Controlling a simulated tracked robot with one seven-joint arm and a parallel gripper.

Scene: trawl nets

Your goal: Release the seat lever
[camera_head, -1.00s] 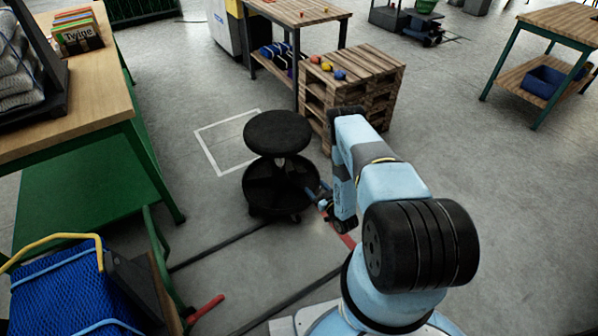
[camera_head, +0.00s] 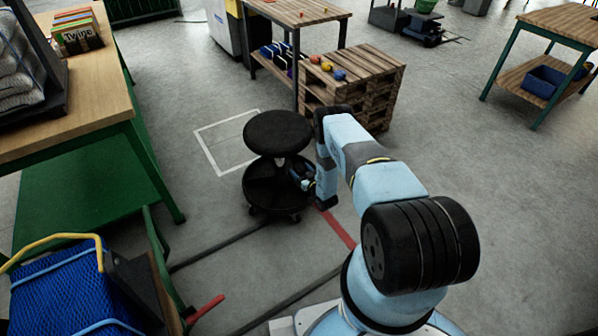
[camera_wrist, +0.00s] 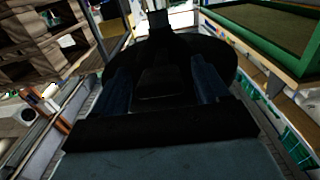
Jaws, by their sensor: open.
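A black round stool seat (camera_head: 277,132) stands above a wider black round base (camera_head: 262,190) on casters. No seat lever can be told apart in the dark under the seat. My gripper (camera_head: 302,178) is low at the stool's right side, between seat and base height, pointing left. In the wrist view its two dark blue fingers (camera_wrist: 162,78) are spread apart. A dark round part of the stool (camera_wrist: 222,58) lies beyond them, with a dark post (camera_wrist: 158,20) rising from it.
A pallet stack (camera_head: 384,78) with small coloured balls stands behind the stool. A green-legged bench (camera_head: 85,118) is at the left, and a blue net bundle (camera_head: 65,295) at the lower left. Floor to the right is clear.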

